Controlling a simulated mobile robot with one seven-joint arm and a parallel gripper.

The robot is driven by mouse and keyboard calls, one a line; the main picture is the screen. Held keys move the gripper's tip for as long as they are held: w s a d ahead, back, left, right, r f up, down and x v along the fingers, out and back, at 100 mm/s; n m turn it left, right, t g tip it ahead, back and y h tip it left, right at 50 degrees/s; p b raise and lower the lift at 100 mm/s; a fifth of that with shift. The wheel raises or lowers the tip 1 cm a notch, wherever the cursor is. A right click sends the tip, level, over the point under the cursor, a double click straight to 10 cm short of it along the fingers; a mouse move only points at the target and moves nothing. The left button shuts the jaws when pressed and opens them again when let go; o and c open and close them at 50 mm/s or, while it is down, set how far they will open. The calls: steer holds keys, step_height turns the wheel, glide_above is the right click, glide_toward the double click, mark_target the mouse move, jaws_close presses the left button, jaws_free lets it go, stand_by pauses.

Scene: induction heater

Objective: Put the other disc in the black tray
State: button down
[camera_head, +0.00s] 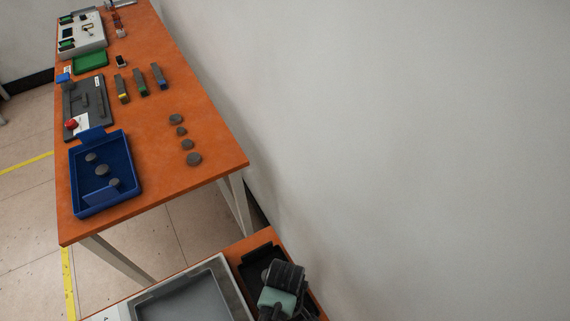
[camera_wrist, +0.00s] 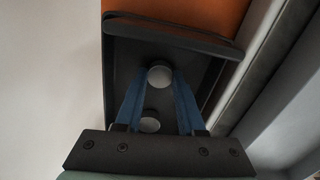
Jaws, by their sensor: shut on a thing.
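The black tray (camera_head: 250,262) is on the near orange table in the head view, with my arm over it. It also shows in the wrist view (camera_wrist: 125,62). My gripper (camera_wrist: 160,74) has its blue fingers shut on a grey disc (camera_wrist: 160,77), over the inside of the tray. I cannot tell whether the held disc touches the tray floor. A second grey disc (camera_wrist: 149,123) is in the tray, seen between the fingers closer to the palm. In the head view my fingertips and both discs are hidden.
A grey bin (camera_head: 190,299) stands beside the black tray. On the far orange table are a blue tray (camera_head: 128,151) holding several discs, a row of several grey discs (camera_head: 187,145), coloured-ended blocks (camera_head: 141,83) and a green tray (camera_head: 90,62). A wall is at the right.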

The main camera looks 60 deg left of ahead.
steer(key=shift+f, duration=0.1)
steer(key=c, duration=0.5)
jaws_free()
step_height(320, 180, up, 12)
steer(key=shift+r+p, duration=0.2)
steer(key=shift+p, duration=0.25)
